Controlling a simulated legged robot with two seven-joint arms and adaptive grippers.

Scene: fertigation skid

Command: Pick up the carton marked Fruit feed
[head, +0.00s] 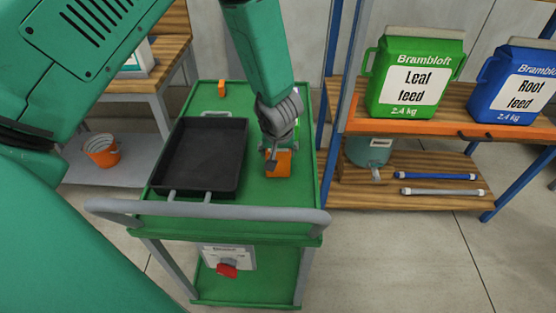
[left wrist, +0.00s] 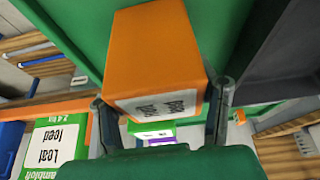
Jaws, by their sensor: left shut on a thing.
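An orange carton (head: 278,165) is at the right side of the green cart top (head: 255,200). In the left wrist view the orange carton (left wrist: 155,50) fills the upper middle. Its white label is upside down and too small to read surely. My left gripper (head: 275,155) comes down on it from above. In the left wrist view my left gripper (left wrist: 163,108) has a finger on each side of the carton and is shut on it. I cannot tell whether the carton still touches the cart top. My right gripper is not in view.
A black tray (head: 203,155) lies left of the carton, and a grey handle rail (head: 210,213) crosses the cart's front. A green Leaf feed carton (head: 415,75) and blue Root feed carton (head: 515,85) stand on the right shelf. An orange bucket (head: 102,150) is at left.

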